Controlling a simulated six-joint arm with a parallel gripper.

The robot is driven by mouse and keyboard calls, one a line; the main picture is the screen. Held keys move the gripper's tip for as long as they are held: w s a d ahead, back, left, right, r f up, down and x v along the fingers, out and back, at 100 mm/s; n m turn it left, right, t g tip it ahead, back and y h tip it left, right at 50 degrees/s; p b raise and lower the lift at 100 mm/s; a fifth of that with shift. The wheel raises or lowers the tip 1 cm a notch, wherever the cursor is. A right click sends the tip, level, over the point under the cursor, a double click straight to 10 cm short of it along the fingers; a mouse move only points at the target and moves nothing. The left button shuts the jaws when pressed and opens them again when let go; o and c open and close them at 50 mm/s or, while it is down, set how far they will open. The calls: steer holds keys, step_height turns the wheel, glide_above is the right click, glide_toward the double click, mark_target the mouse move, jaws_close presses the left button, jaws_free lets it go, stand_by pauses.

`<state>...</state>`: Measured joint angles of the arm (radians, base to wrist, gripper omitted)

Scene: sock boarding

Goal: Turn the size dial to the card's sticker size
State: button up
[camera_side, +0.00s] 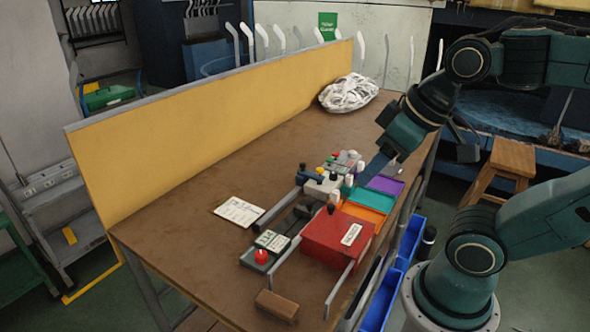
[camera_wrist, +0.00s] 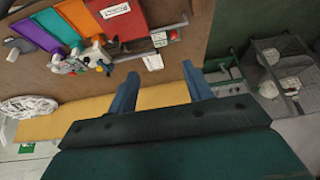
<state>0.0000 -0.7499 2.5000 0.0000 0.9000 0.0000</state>
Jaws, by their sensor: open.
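A white card (camera_side: 239,211) lies flat on the brown table, left of the equipment; its sticker size is too small to read. It also shows in the wrist view (camera_wrist: 153,62), near the fingertips. A small control box with a red knob (camera_side: 261,256) and a pale labelled face (camera_side: 271,240) sits near the front; it also shows in the wrist view (camera_wrist: 159,39). I cannot tell which part is the size dial or its setting. My gripper (camera_wrist: 157,74) has two blue fingers wide apart with nothing between them. In the side view it is above the coloured trays.
A red box (camera_side: 337,239) stands beside the control box. Orange (camera_side: 367,200), teal and purple trays lie behind it. A white machine (camera_side: 322,186) with small bottles is close to my gripper. A yellow panel (camera_side: 220,120) borders the table; a wrapped bundle (camera_side: 348,92) lies far back.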

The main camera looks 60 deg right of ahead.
steer(key=shift+c, duration=0.3)
steer(key=w+d+r+m+g, duration=0.25)
steer(key=w+d, duration=0.25)
steer(key=w, duration=0.4)
steer(key=m+g, duration=0.3)
steer(key=m, duration=0.6)
glide_above(334, 173)
step_height(334, 173, down, 16)
steer(key=r, duration=0.1)
steer(key=shift+a+f, duration=0.15)
steer(key=shift+f, duration=0.1)
steer(key=shift+f, duration=6.85)
